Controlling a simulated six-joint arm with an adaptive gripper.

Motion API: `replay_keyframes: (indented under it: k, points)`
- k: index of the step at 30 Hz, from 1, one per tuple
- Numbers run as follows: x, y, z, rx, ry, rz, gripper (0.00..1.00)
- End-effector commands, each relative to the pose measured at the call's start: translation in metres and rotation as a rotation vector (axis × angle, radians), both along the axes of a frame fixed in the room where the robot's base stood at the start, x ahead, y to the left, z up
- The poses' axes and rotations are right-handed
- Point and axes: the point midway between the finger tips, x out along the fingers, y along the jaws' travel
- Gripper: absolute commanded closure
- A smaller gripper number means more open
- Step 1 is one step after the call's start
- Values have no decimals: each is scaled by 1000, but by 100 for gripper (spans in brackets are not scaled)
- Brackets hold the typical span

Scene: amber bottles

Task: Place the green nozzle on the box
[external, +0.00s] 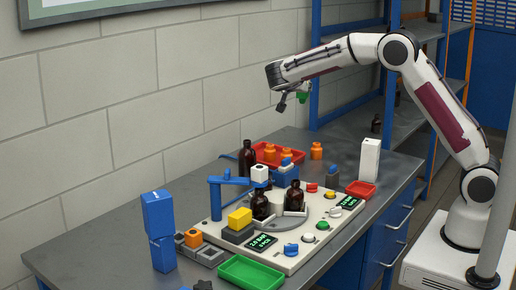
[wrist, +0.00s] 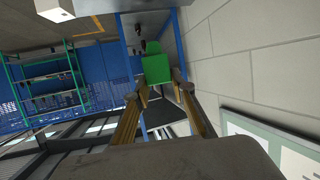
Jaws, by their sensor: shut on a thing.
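The green nozzle (external: 302,97) is held in my gripper (external: 291,100), high above the back of the table. In the wrist view the green nozzle (wrist: 155,69) shows as a flat green shape between the two fingers of my gripper (wrist: 160,92). I cannot tell which thing is the box. A tall white box (external: 369,159) stands upright at the right of the bench, below and to the right of my gripper. A small blue box (external: 285,176) stands behind the turntable, and stacked blue blocks (external: 158,215) stand at the left.
A pale board (external: 210,231) carries amber bottles (external: 260,205) on a grey turntable, a blue arm, a yellow block (external: 240,218) and knobs. A red tray (external: 268,163) and orange bottles are behind. A green tray (external: 235,284) is in front. Blue shelving (external: 315,60) stands close behind my gripper.

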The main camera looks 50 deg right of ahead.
Motion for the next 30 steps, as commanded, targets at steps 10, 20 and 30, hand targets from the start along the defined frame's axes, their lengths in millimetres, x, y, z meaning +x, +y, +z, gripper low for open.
replay_keyframes:
  k: [10, 20, 30]
  points:
    - [-74, -96, 1, 0, 1, -320, 94]
    - [-150, -159, 5, 1, 1, -598, 94]
    - [-181, -176, -17, 0, 6, -707, 94]
